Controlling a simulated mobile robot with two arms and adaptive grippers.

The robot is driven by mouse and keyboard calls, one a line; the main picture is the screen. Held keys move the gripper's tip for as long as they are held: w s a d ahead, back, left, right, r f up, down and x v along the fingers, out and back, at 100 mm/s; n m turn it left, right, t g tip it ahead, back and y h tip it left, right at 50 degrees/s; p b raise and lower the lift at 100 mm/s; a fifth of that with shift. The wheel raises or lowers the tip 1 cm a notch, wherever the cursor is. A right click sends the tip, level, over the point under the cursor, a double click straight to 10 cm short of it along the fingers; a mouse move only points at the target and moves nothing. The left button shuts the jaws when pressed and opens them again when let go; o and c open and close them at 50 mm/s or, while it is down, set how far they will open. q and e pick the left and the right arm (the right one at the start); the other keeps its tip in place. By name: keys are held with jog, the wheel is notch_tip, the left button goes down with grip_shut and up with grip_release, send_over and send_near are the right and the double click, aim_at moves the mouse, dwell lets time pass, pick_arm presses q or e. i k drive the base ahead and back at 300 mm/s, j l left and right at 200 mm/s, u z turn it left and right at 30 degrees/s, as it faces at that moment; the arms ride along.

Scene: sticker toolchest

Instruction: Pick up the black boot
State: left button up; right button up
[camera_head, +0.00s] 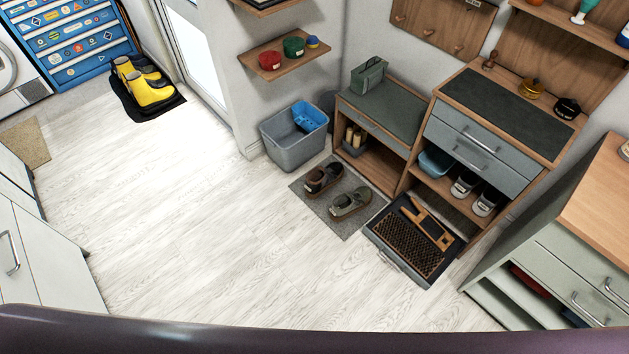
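No plainly black boot stands out in the head view. A dark brown-black shoe or low boot (323,177) rests on a grey mat (316,205), left of an olive-grey shoe (350,203). A pair of yellow boots (150,90) with dark parts stands on a black mat (172,106) at the upper left. Neither of my grippers shows in this view, so whether they hold anything cannot be seen.
A grey bin (290,153) with a blue container stands by the wall. A low bench (385,117), a drawer cabinet (480,135) with grey shoes (465,186) below, and a tray with a brush mat (408,246) line the right. The pale floor (190,215) is clear.

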aim_at(320, 179)
jog(key=i+j+z, duration=0.1)
jog(key=j, duration=0.25)
jog(key=i+j+z, duration=0.1)
jog(key=i+j, duration=0.15)
jog(key=i+j+z, duration=0.1)
jog(key=j, duration=0.35)
jog(key=i+j+z, duration=0.1)
jog(key=i+j, duration=0.15)
jog(key=j, duration=0.15)
jog(key=i+j+z, duration=0.1)
jog(key=j, duration=0.3)
